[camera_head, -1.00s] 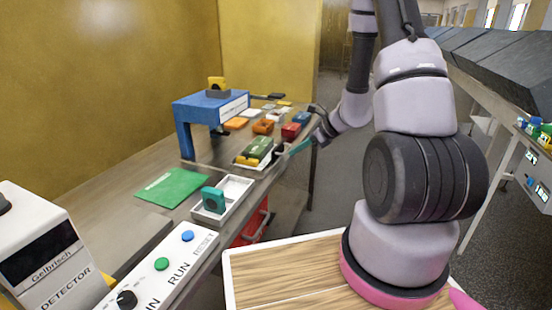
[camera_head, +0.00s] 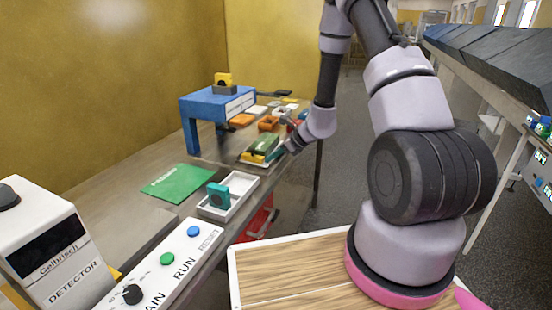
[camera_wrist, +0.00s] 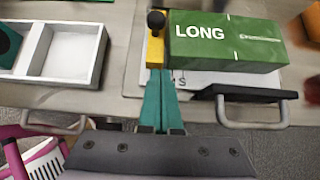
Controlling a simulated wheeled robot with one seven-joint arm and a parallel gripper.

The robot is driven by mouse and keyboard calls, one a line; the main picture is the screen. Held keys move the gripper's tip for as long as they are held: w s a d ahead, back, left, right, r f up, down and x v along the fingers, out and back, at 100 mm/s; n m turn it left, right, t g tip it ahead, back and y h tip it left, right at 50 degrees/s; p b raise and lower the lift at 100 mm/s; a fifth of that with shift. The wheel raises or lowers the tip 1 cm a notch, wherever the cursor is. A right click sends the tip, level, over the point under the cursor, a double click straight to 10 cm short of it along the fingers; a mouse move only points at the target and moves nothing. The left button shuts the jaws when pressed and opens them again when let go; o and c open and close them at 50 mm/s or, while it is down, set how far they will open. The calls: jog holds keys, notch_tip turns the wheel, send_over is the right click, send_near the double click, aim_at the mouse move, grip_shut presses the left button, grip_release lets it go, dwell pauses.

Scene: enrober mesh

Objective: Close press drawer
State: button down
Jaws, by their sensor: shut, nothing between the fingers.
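A green block marked LONG (camera_wrist: 225,42) lies on a pale tray (camera_wrist: 132,80) at the bench edge. The green block also shows in the head view (camera_head: 263,143). A yellow block with a black knob (camera_wrist: 155,52) stands at its left end. My gripper (camera_wrist: 158,78) is shut and empty, its teal fingers pointing at the yellow block, tips at or very near it; contact is unclear. In the head view my gripper (camera_head: 273,155) is beside the tray. A dark bar (camera_wrist: 245,93) and grey loop handle (camera_wrist: 250,124) are right of the fingers. I cannot tell for certain which part is the press drawer.
A white divided tray (camera_wrist: 98,55) lies to the left. A blue stand (camera_head: 215,103) is behind the green block, with several coloured blocks to the right. A red drawer or bin (camera_head: 264,215) is below the bench. A detector box (camera_head: 45,245) is at front left.

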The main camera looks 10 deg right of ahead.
jog(key=w+a, duration=0.3)
jog(key=a, duration=0.1)
jog(key=w+a, duration=0.3)
jog(key=a, duration=0.2)
jog(key=w+a, duration=0.4)
jog(key=a, duration=0.1)
jog(key=shift+w+a, duration=0.15)
jog(key=shift+a, duration=0.05)
jog(key=shift+a+r, duration=0.1)
